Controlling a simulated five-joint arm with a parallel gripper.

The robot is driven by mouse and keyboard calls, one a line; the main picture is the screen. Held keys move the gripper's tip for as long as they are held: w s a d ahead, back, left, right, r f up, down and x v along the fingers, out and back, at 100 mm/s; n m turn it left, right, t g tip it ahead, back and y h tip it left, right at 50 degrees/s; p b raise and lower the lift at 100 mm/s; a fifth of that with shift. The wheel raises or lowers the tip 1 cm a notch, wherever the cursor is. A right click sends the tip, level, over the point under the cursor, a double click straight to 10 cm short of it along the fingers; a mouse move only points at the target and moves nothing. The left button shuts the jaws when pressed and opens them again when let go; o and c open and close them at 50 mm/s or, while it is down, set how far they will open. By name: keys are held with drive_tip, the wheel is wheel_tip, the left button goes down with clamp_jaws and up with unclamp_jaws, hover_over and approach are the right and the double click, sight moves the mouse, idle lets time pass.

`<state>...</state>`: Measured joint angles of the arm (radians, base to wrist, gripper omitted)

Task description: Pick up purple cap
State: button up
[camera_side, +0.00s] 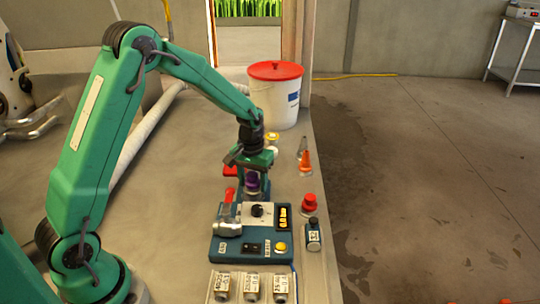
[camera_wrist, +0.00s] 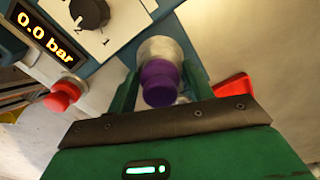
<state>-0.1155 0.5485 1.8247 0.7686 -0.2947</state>
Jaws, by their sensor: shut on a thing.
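The purple cap (camera_wrist: 159,84) sits between the two fingers of my gripper (camera_wrist: 165,80) in the wrist view, with a pale rounded part beyond it. In the side view the purple cap (camera_side: 252,182) shows under my gripper (camera_side: 252,170), just behind the blue press panel (camera_side: 228,246). My gripper is shut on the cap. The fingers hide part of its sides, and I cannot tell whether it is lifted clear of what is below it.
The panel carries a black dial (camera_side: 262,210), a yellow button (camera_side: 281,247) and a red-handled valve (camera_side: 229,196). A red knob (camera_side: 309,203), an orange cone (camera_side: 305,162) and a white bucket with a red lid (camera_side: 275,95) stand nearby. Labelled cylinders (camera_side: 251,287) lie in front.

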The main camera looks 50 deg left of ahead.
sight(253, 174)
drive_tip(key=shift+r, duration=0.5)
wheel_tip(253, 174, up, 3)
drive_tip(key=shift+r, duration=0.15)
drive_tip(key=s+d+r, duration=0.4)
drive_tip(key=d+r, duration=0.2)
drive_tip(key=d, duration=0.4)
drive_tip(key=shift+s+d+r, duration=0.3)
drive_tip(key=shift+s+d, duration=0.05)
drive_tip(key=shift+s, duration=0.05)
drive_tip(key=w+d+f+m, duration=0.2)
drive_tip(key=w+d, duration=0.2)
drive_tip(key=w, duration=0.2)
drive_tip(key=w+d+f+m, duration=0.1)
drive_tip(key=w+d+m, duration=0.25)
drive_tip(key=w, duration=0.25)
drive_tip(key=shift+n, duration=0.35)
drive_tip(key=w+a+f, duration=0.2)
drive_tip(key=a, duration=0.1)
drive_tip(key=w+a+f, duration=0.2)
drive_tip(key=a, duration=0.1)
drive_tip(key=w+a+f, duration=0.3)
drive_tip(key=shift+a, duration=0.3)
drive_tip(key=shift+s, duration=0.1)
drive_tip(key=shift+f, duration=0.2)
